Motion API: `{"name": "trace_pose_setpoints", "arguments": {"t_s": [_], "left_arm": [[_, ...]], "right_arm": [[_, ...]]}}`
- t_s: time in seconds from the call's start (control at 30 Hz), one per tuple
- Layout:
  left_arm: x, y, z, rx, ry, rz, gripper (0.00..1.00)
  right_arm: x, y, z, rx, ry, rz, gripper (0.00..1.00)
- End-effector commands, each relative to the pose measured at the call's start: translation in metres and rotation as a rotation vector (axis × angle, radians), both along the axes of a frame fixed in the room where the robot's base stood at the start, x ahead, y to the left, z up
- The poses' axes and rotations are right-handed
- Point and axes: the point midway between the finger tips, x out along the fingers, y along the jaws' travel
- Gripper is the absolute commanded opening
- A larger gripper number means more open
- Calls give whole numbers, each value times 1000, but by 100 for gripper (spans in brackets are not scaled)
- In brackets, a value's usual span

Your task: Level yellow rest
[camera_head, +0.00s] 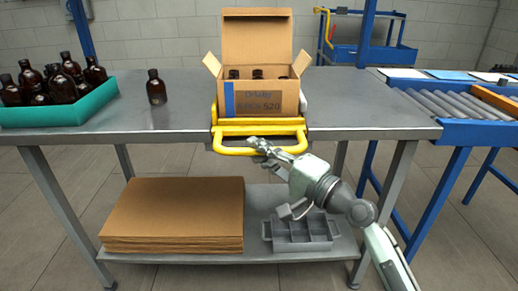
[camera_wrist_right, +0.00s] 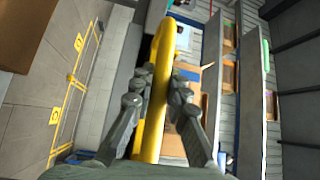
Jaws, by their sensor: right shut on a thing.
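The yellow rest (camera_head: 258,128) is at the front edge of the table, with its handle loop sticking out over the edge. An open cardboard box (camera_head: 262,103) with raised flaps sits on it, and dark bottle tops (camera_head: 257,74) show inside. I cannot tell the exact tilt of the rest. My right gripper (camera_head: 264,149) is shut on the front bar of the yellow handle. In the right wrist view, its fingers (camera_wrist_right: 159,92) close on both sides of the yellow bar (camera_wrist_right: 150,130). My left gripper is not in view.
A teal tray (camera_head: 75,113) of amber bottles stands at the left of the metal table (camera_head: 180,117), with one loose bottle (camera_head: 156,88) beside it. Flat cardboard (camera_head: 172,212) and a grey divided bin (camera_head: 300,235) lie on the lower shelf. A roller conveyor (camera_head: 455,103) is at the right.

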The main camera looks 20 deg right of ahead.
Motion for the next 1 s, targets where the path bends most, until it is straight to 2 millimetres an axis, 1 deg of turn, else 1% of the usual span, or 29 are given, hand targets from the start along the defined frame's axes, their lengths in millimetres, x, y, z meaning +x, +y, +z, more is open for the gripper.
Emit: {"name": "trace_pose_setpoints", "arguments": {"t_s": [0.13, 0.17, 0.3, 0.57, 0.67, 0.77, 0.87, 1.0], "left_arm": [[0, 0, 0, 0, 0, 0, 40], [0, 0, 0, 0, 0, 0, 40], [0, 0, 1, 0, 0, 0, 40], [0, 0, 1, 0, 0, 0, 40], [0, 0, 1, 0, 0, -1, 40], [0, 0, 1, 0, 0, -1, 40], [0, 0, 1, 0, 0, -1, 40], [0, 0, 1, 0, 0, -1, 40]], "right_arm": [[0, 0, 3, 2, -6, -1, 0], [0, 0, 3, 2, -6, -1, 19], [0, 0, 2, 3, -4, -1, 36], [0, 0, 1, 2, -3, -1, 37], [-3, -2, 0, 0, -1, -1, 37], [-13, -7, -1, -1, 0, 0, 37], [-29, -16, -3, -2, 2, 0, 37], [-57, -32, -7, -3, 4, 1, 37]]}}
